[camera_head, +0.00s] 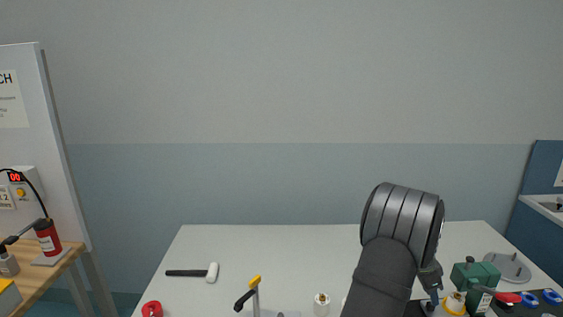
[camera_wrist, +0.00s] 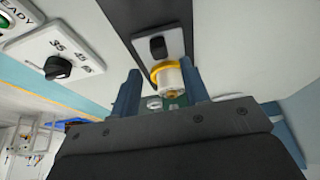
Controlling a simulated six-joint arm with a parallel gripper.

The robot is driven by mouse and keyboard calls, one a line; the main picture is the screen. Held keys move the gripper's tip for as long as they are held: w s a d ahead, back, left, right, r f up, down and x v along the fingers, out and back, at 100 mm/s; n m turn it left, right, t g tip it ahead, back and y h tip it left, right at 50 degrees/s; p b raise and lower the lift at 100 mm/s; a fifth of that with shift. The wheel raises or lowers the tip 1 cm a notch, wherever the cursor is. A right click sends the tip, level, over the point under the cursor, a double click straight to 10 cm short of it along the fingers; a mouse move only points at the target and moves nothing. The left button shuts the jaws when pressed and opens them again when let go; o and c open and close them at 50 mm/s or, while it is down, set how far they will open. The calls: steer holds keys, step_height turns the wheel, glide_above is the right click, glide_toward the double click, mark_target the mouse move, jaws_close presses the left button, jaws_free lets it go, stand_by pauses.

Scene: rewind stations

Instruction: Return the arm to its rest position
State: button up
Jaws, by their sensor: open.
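My gripper (camera_wrist: 162,88) shows in the wrist view with its two blue-grey fingers spread apart. A white spool with a yellow flange (camera_wrist: 170,78) appears in the gap between the fingers; I cannot tell whether they touch it. In the head view my arm reaches over the right part of the white table (camera_head: 300,250), and my gripper (camera_head: 432,290) points down beside a green machine (camera_head: 474,278). A white and yellow spool (camera_head: 455,302) stands at that machine's lower left. The arm hides part of the table behind it.
A hammer (camera_head: 212,272), a red roll (camera_head: 152,309), a yellow-topped lever (camera_head: 254,282) and a white spool (camera_head: 321,303) are on the table. Red and blue parts (camera_head: 527,299) lie at right. The wrist view shows a numbered dial (camera_wrist: 58,67). The table's back middle is clear.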

mark_target(430, 303)
steer(key=x, duration=0.4)
steer(key=shift+d+f, duration=0.1)
steer(key=shift+f, duration=0.15)
steer(key=shift+r, duration=0.1)
